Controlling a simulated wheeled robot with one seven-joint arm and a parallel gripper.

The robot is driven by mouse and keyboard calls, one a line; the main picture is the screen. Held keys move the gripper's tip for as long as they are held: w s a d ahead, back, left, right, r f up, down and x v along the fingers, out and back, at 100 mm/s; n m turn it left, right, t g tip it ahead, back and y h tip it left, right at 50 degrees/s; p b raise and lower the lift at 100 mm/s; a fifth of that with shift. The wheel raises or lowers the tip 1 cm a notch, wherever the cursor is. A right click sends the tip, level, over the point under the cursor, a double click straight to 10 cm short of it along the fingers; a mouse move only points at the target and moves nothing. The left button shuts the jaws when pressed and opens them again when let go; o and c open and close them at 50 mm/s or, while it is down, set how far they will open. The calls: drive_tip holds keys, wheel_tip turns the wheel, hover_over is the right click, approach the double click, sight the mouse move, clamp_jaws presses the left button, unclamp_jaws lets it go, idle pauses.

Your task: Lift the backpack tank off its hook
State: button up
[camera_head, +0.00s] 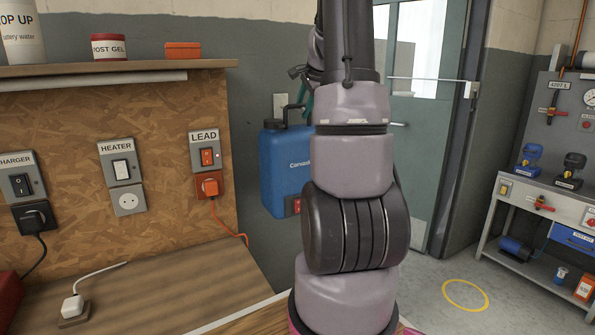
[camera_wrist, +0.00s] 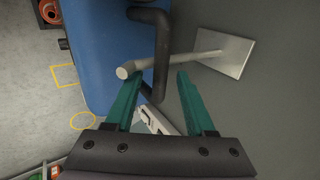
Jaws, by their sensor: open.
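The blue backpack tank (camera_head: 285,165) hangs against the grey wall, partly hidden by my arm. In the wrist view its blue side (camera_wrist: 98,50) fills the upper left. Its black bent handle (camera_wrist: 162,45) meets the pale hook peg (camera_wrist: 190,60), which sticks out from a square wall plate (camera_wrist: 236,50). My gripper (camera_wrist: 158,80) is open, its two teal fingers apart. The handle shows in the gap between the fingertips, and the peg crosses just past them. I cannot tell whether the fingers touch the handle. In the head view my arm hides most of the gripper.
A shelf (camera_head: 130,68) with a tub and an orange box is on the left, above a wooden worktop (camera_head: 160,290). An orange cable runs from the LEAD socket (camera_head: 208,185). A door (camera_head: 420,130) and a workbench (camera_head: 545,215) stand right, with open floor (camera_head: 450,270) between.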

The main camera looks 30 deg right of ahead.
sight(300, 126)
drive_tip(key=x, duration=0.3)
drive_tip(key=shift+a+f, duration=0.1)
clamp_jaws()
idle(1.3)
